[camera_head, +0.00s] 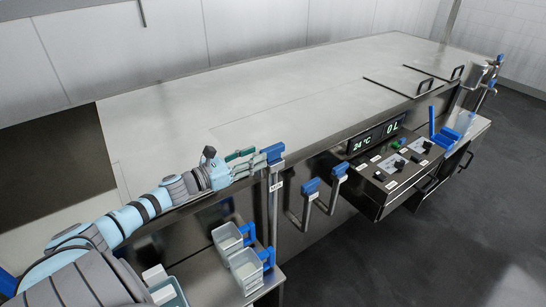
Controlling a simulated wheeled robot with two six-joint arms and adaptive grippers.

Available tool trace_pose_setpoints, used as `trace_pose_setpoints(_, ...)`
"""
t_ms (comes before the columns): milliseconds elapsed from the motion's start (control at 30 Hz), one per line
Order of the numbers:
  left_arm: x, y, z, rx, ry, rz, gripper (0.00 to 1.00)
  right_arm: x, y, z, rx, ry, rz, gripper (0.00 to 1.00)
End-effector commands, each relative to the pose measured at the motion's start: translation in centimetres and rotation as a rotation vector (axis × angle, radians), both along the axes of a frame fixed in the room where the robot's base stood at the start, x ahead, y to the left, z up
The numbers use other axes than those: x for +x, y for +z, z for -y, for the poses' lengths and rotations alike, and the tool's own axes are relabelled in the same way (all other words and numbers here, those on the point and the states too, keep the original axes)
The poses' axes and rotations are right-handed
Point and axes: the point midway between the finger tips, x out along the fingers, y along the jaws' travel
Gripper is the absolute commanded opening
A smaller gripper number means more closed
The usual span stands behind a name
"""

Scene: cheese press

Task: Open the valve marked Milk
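Several pipes with blue valve handles stand along the front of the steel vat. The tall one at the left has a blue handle (274,153) and a small white label (278,186). Two lower blue handles, one (311,187) and another (339,170), sit to its right. The labels are too small to read, so I cannot tell which is marked Milk. My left gripper (257,160) is just left of the tall pipe's handle, its fingers apart and their tips close to it. I cannot tell whether they touch it. My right gripper is not in view.
A control panel (397,160) with a display reading 24 °C and 0 L juts out to the right. Below my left arm, a shelf holds clear containers (245,269) with blue handles. More blue-handled fittings (490,84) stand at the far right. Dark floor lies open in front.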

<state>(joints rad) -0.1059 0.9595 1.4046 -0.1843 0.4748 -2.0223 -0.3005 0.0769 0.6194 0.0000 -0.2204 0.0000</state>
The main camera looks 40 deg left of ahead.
Motion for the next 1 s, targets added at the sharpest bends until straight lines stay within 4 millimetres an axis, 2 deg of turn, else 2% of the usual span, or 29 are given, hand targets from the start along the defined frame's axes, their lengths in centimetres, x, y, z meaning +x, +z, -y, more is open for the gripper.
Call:
trace_pose_setpoints(67,1.6,0.2,0.4,-0.003,0.005,0.009,0.38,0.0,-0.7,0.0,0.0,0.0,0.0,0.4)
trace_pose_setpoints(100,2.3,0.6,0.5,-0.005,0.006,0.009,0.38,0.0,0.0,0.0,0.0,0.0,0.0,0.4)
trace_pose_setpoints(333,5.9,0.7,1.6,-0.006,0.007,0.005,0.38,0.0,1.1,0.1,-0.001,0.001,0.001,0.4)
trace_pose_setpoints(467,6.7,0.6,2.0,-0.003,0.003,0.001,0.38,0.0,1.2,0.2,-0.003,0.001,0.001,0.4)
trace_pose_setpoints(700,6.8,0.4,2.0,-0.002,0.002,-0.001,0.38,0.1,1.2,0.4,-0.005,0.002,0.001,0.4)
trace_pose_setpoints(933,6.8,0.4,2.0,-0.002,0.002,-0.001,0.02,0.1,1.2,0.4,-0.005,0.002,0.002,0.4)
trace_pose_setpoints(1000,6.7,0.4,2.0,-0.002,0.002,-0.001,0.0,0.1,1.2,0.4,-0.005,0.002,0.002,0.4)
